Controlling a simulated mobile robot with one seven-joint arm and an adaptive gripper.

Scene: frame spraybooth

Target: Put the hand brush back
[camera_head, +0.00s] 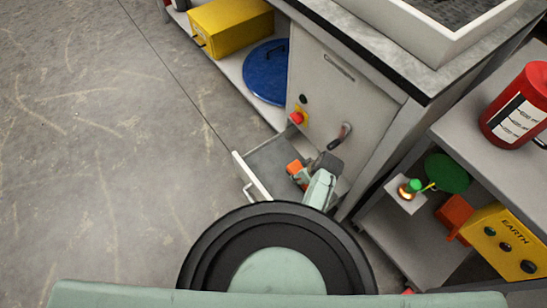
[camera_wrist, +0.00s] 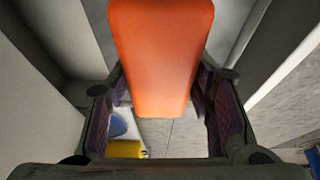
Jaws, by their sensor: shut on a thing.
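The hand brush shows as an orange, round-cornered body (camera_wrist: 162,50) between my fingers in the wrist view. In the head view a small orange part of it (camera_head: 295,167) shows beside my gripper (camera_head: 309,172). My gripper is shut on it; it also shows in the wrist view (camera_wrist: 160,108). The bristles cannot be made out. The grey drawer (camera_head: 262,160) under the bench stands open, with its pale front (camera_head: 251,177) to the left. The brush is over or inside the drawer's right part; its height above the floor of the drawer cannot be told.
The bench cabinet (camera_head: 335,95) rises behind the drawer. A yellow box (camera_head: 230,25) and a blue round lid (camera_head: 266,75) sit on a low shelf at upper left. A shelf unit at right holds a red can (camera_head: 520,105) and a yellow EARTH box (camera_head: 505,240). The floor at left is clear.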

